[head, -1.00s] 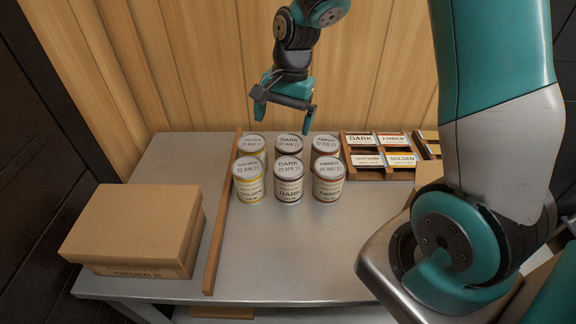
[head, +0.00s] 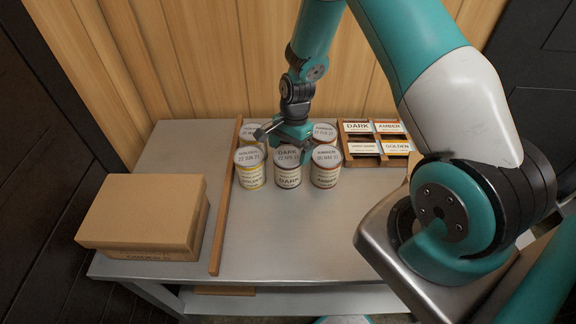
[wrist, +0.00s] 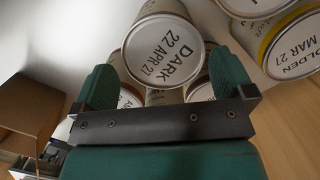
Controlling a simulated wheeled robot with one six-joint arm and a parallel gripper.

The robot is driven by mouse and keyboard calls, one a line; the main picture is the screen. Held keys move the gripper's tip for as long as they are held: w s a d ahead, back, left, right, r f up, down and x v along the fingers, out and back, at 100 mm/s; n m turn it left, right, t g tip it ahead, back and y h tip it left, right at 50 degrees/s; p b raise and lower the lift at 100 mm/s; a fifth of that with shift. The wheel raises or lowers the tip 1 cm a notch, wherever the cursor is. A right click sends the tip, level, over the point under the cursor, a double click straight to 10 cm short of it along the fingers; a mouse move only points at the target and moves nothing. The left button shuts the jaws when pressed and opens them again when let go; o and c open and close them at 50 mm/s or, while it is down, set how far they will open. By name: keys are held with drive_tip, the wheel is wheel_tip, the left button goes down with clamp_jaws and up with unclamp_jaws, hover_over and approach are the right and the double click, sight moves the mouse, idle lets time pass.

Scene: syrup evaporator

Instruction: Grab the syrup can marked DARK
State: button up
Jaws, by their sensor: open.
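The front-row can marked DARK (head: 288,172) stands upright between a golden can and an amber can. In the wrist view the lid of a DARK can (wrist: 167,52), dated 22 APR 21, lies just beyond and between my fingers. My gripper (head: 286,142) is above the cans in the head view, pointing down, open and empty. It hides the middle of the back row, where another DARK can showed earlier. My gripper's two fingers also show apart in the wrist view (wrist: 165,85). I cannot tell whether they touch a can.
A golden can (head: 250,172) and an amber can (head: 325,172) flank the front DARK can closely. A label rack (head: 376,160) stands to the right. A wooden strip (head: 224,215) and a cardboard box (head: 142,215) lie left. The table's front is clear.

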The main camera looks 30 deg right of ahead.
sight(288, 155)
drive_tip(key=shift+a+f+p, duration=0.2)
drive_tip(key=shift+f+p, duration=0.35)
drive_tip(key=shift+f, duration=0.7)
drive_tip(key=shift+a+f+p, duration=0.15)
drive_tip(key=shift+f+p, duration=0.4)
drive_tip(key=shift+f, duration=0.7)
drive_tip(key=shift+w+r, duration=0.1)
drive_tip(key=c, duration=1.2)
